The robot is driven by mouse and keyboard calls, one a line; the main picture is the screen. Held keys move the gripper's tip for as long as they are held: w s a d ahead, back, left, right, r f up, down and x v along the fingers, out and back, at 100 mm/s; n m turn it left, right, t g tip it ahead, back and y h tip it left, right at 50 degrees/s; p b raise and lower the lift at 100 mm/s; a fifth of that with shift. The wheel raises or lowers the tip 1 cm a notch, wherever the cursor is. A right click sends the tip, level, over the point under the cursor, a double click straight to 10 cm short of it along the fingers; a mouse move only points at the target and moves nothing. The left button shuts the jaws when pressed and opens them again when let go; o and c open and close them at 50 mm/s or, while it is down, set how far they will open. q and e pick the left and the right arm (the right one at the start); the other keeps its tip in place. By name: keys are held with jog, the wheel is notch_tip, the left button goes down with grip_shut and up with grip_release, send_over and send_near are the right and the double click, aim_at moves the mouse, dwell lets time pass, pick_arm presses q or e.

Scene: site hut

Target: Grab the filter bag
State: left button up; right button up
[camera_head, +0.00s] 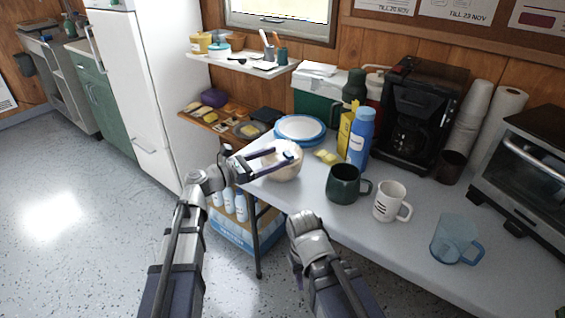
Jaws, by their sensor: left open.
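A round, cream-coloured thing (284,172), which looks like the filter bag, rests at the left end of the grey table. Its print or label cannot be made out. My left gripper (281,154) is open, with its two dark fingers reaching over the upper left part of the cream thing. Whether the fingers touch it I cannot tell. My right arm comes in at the bottom middle, in front of the table edge, and its gripper fingers do not show.
Blue-rimmed plates (300,128) stand behind the cream thing. A yellow bag (345,130), a blue bottle (360,140), a green mug (345,186), a white mug (389,203) and a clear blue jug (454,240) stand to the right. The table front is mostly clear.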

aim_at(290, 153)
pick_arm(q)
jog(key=shift+x, duration=2.85)
jog(key=shift+s, duration=0.2)
grip_shut()
